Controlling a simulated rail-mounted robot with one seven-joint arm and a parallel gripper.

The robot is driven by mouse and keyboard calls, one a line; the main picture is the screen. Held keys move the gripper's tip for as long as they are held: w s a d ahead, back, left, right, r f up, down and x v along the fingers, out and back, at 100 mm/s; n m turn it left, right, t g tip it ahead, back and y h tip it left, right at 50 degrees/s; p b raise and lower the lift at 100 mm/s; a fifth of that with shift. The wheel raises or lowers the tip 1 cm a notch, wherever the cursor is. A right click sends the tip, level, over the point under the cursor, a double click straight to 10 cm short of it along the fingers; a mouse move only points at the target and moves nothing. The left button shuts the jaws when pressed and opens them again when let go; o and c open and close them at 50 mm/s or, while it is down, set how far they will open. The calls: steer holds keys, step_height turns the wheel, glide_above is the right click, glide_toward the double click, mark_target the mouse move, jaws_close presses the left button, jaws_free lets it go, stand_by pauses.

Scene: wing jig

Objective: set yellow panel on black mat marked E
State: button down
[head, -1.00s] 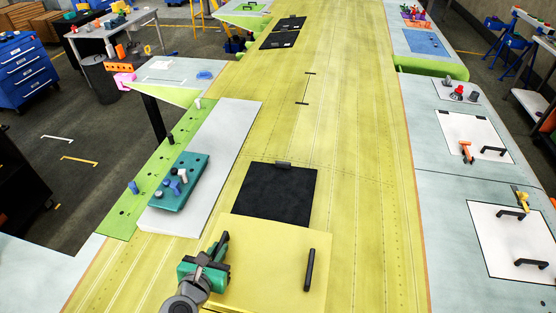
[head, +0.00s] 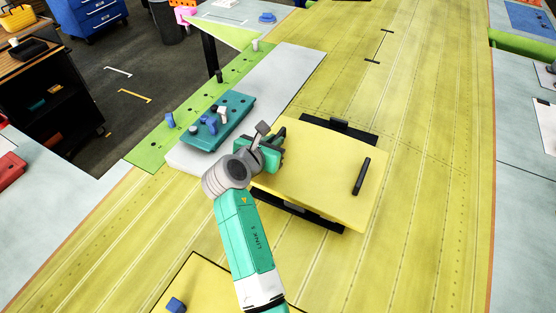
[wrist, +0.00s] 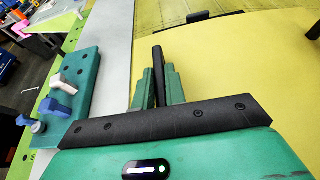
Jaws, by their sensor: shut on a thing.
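The yellow panel (head: 318,172) lies over the black mat (head: 364,135), covering most of it. Dark strips of the mat show along the panel's far and near edges; no letter on it is readable. The panel looks slightly turned against the mat and reaches past it on the right. I cannot tell whether they touch. My gripper (head: 280,148) is at the panel's left side, shut on a black upright handle (wrist: 158,72). The panel (wrist: 235,62) fills the wrist view's right. Its second black handle (head: 361,176) stands free near the right edge.
A teal block (head: 232,110) with blue and grey knobs sits on a grey plate (head: 285,75) left of the panel. A green strip (head: 190,118) borders it. Another yellow surface with a blue piece (head: 175,305) is at the bottom. The wing skin (head: 430,150) is clear at right.

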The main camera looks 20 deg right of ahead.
steer(key=shift+w+d+f+b, duration=0.2)
steer(key=shift+w+d+b, duration=0.15)
steer(key=shift+w+b, duration=0.2)
steer(key=shift+w+d+f+b, duration=0.15)
steer(key=shift+w+d+b, duration=0.2)
steer(key=shift+w+b, duration=0.15)
steer(key=shift+w+d+r, duration=0.2)
steer(key=shift+r, duration=0.1)
step_height(320, 180, down, 4)
steer(key=b, duration=0.5)
steer(key=shift+a+b, duration=0.1)
steer(key=shift+b, duration=0.25)
steer(key=shift+r+p, duration=0.3)
steer(key=shift+f, duration=0.1)
steer(key=shift+f, duration=0.15)
steer(key=c, duration=1.5)
jaws_free()
steer(key=shift+f, duration=0.1)
steer(key=shift+o, duration=0.2)
